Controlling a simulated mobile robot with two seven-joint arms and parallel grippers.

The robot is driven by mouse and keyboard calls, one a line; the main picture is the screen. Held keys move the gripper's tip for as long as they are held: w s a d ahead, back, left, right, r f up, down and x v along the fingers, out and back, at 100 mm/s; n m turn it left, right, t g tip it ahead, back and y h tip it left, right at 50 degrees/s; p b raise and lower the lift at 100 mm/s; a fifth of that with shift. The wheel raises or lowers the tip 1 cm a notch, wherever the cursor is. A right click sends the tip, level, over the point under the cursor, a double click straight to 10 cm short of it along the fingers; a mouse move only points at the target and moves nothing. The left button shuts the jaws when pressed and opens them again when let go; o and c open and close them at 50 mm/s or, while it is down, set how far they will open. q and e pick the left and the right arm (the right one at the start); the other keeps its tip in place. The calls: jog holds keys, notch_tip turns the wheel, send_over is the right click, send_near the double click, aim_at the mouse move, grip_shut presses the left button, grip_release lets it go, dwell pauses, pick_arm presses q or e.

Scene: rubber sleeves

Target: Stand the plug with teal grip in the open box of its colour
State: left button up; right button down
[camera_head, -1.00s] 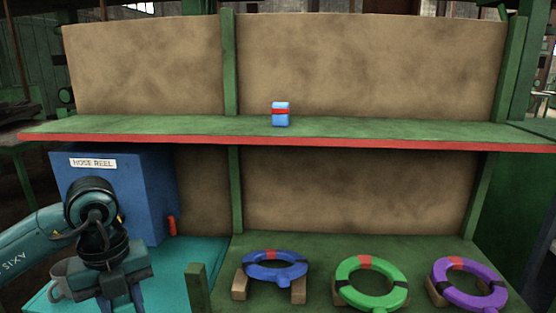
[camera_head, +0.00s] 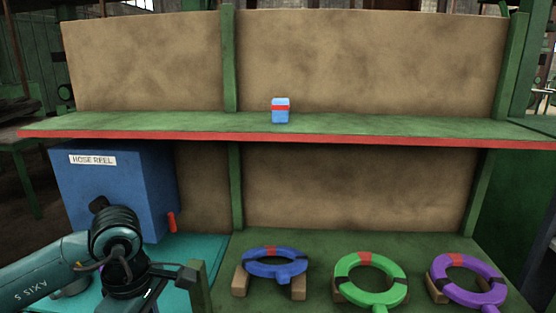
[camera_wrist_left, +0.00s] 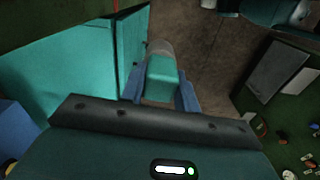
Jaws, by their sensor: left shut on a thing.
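My left gripper (camera_wrist_left: 160,96) is shut on the plug with teal grip (camera_wrist_left: 162,74), with one finger on each side of the teal block. A greyish-brown part shows beyond the grip. In the head view my left gripper (camera_head: 140,283) is at the lower left, in front of the blue hose reel cabinet and over a teal surface (camera_head: 205,250); the plug cannot be made out there. In the wrist view large teal panels (camera_wrist_left: 75,65) stand left of the plug, apart from it. I cannot tell whether they belong to an open box. My right gripper is not in view.
The blue cabinet (camera_head: 120,190) labelled HOSE REEL has a red handle (camera_head: 172,222). A blue block with a red band (camera_head: 280,111) stands on the shelf (camera_head: 380,128). Blue (camera_head: 262,270), green (camera_head: 345,270) and purple (camera_head: 447,270) rings rest on the right. A green post (camera_head: 198,285) stands beside my gripper.

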pick_arm(q)
jog(key=m, duration=0.4)
jog(key=shift+s+d+f+m, duration=0.2)
jog(key=shift+d+f+m, duration=0.1)
jog(key=shift+f, duration=0.05)
jog(key=m, duration=0.4)
jog(key=shift+s+d+f+m, duration=0.25)
jog(key=shift+d+f+m, duration=0.05)
jog(key=shift+d, duration=0.05)
jog(key=shift+s+d+f+m, duration=0.1)
jog(key=shift+d+f+m, duration=0.05)
jog(key=shift+m, duration=1)
jog(key=shift+s+d+f+m, duration=0.1)
jog(key=shift+f+m, duration=0.1)
jog(key=shift+m, duration=1)
jog(key=shift+s+d+f+m, duration=0.1)
jog(key=shift+d+f+m, duration=0.05)
jog(key=shift+m, duration=1)
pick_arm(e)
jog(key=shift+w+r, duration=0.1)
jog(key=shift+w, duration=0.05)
